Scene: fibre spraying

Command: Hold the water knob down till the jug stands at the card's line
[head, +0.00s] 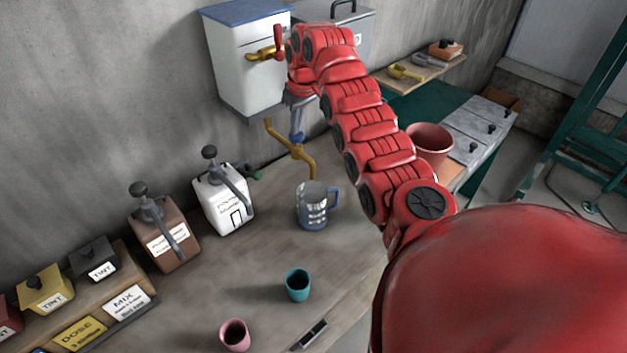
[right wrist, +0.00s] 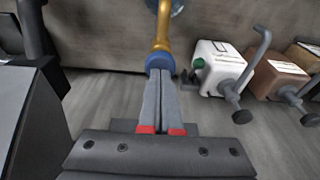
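The blue water knob (head: 297,138) sits on top of a brass spout (head: 306,160); it also shows in the right wrist view (right wrist: 160,62). My right gripper (head: 297,124) points down at the knob from above. Its grey fingers (right wrist: 161,80) are together with nothing between them, and the tips appear to touch the knob's top. The water level inside is too small to tell. A white MIX card (head: 129,301) stands at the lower left; its small print is unreadable. My left gripper is out of view.
A white tank (head: 235,70) with a brass tap and red handle (head: 266,51) hangs behind my arm. White (head: 222,205) and brown (head: 170,245) pump dispensers stand left of the jug. Teal (head: 298,285) and pink (head: 235,335) cups stand in front. The counter between is clear.

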